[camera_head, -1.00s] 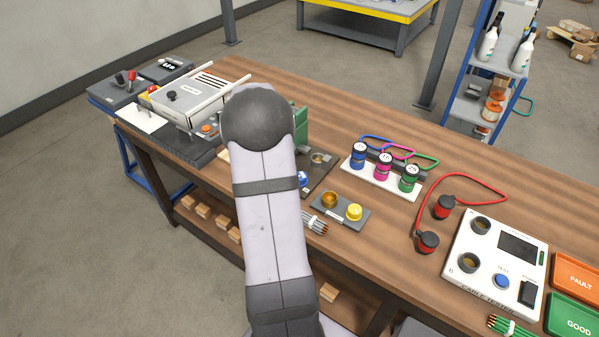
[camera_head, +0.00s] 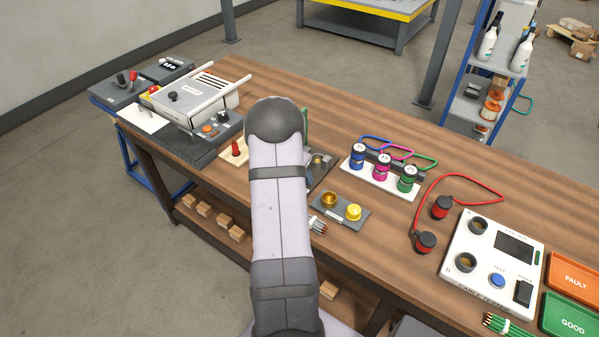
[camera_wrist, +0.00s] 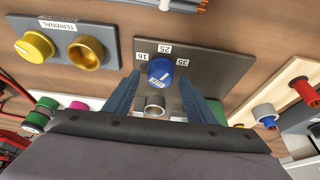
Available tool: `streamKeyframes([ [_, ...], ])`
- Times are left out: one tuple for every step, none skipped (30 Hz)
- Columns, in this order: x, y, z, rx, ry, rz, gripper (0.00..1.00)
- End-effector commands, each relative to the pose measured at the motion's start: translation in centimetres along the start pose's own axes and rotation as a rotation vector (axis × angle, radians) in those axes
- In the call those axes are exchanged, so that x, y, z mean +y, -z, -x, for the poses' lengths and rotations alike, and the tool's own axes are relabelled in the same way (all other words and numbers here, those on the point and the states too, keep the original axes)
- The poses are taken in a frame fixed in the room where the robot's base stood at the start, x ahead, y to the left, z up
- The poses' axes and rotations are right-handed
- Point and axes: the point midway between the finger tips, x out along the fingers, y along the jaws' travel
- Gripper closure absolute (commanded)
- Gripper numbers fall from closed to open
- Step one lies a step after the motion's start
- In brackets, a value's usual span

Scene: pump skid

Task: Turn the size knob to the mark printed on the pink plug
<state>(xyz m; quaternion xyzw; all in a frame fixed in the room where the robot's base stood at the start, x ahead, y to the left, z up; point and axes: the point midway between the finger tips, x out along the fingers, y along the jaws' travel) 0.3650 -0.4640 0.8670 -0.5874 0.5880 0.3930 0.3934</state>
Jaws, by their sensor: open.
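The blue size knob (camera_wrist: 161,72) stands on a grey plate (camera_wrist: 215,68) in the wrist view, with white number tags around its far side: 16 at left, 25 at the middle and another at right. A pale line shows on its top; I cannot tell exactly which tag it points to. My gripper (camera_wrist: 160,82) is open, its fingers reaching toward either side of the knob; I cannot tell if they touch it. The pink plug (camera_head: 381,168) stands between the blue and green plugs in the head view; its printed mark is too small to read surely. My arm hides the knob there.
A metal ring (camera_wrist: 155,105) stands close to the knob, between my fingers. The terminal tray (camera_head: 340,209) with gold and yellow round parts lies near the plate. The white plug rack (camera_head: 407,193) and cable tester (camera_head: 493,262) stand further right.

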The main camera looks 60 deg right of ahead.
Motion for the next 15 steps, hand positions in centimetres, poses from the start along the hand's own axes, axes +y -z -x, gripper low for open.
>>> streamKeyframes([
  [0.03, 0.04, -0.28, 0.000, -0.001, 0.000, 0.49],
  [0.03, 0.03, -0.46, 0.000, 0.000, 0.000, 0.49],
  [0.03, 0.01, -0.66, 0.000, 0.000, 0.000, 0.49],
  [0.03, 0.00, -0.78, 0.000, 0.000, 0.001, 0.49],
  [0.02, 0.00, -0.86, 0.000, 0.000, 0.001, 0.49],
  [0.01, 0.01, -0.93, 0.000, 0.001, 0.001, 0.49],
  [0.01, 0.01, -0.97, 0.001, 0.001, 0.001, 0.49],
  [0.00, 0.01, -1.00, 0.001, 0.001, 0.001, 0.49],
  [0.00, 0.01, -1.01, 0.001, 0.001, 0.001, 0.49],
  [0.00, 0.01, -1.01, 0.001, 0.001, 0.001, 0.49],
  [0.00, 0.01, -1.01, 0.001, 0.001, 0.001, 0.49],
  [-0.01, 0.00, -1.01, 0.001, 0.001, 0.001, 0.49],
  [-0.01, 0.00, -1.01, 0.001, 0.001, 0.001, 0.49],
  [0.00, 0.00, -1.01, 0.001, 0.001, 0.001, 0.49],
  [-0.01, -0.01, -1.00, 0.001, 0.001, 0.001, 0.59],
])
